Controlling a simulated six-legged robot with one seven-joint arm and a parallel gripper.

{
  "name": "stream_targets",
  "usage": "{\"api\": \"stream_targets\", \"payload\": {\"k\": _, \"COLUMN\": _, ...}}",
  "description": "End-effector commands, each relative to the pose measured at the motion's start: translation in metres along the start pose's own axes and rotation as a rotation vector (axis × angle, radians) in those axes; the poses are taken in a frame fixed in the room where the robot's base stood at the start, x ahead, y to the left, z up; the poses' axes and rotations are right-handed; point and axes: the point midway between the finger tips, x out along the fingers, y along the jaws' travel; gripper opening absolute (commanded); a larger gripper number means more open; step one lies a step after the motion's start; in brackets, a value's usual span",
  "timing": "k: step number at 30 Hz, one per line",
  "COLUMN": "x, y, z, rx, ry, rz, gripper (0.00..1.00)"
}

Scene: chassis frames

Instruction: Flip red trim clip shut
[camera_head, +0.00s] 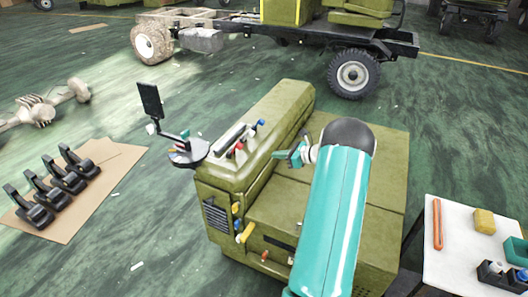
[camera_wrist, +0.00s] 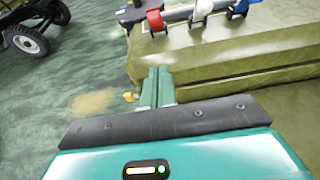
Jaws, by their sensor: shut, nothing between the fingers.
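The red trim clip (camera_head: 239,148) sits on the raised ledge of the olive chassis body (camera_head: 350,239), at the near end of a row of clips. My gripper (camera_head: 281,155) is to the right of the clip in the head view. In the wrist view its teal fingers (camera_wrist: 157,72) are together and empty, below the red clip and apart from it.
A white clip (camera_wrist: 203,8) and a blue clip (camera_wrist: 241,7) are on the same rail. A round stand with a dark screen (camera_head: 150,100) is at the ledge's left. A white table (camera_head: 460,258) with small parts stands at right. Black pedal-like parts (camera_head: 65,180) lie on cardboard at left.

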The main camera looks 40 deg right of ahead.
Motion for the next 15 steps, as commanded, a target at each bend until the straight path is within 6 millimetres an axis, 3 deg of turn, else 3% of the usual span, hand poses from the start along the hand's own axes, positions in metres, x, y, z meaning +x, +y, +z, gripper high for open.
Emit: {"api": "stream_targets", "payload": {"k": 15, "x": 0.102, "y": 0.001, "z": 0.004, "rx": -0.003, "ry": 0.0, "rz": 0.006, "gripper": 0.0}}
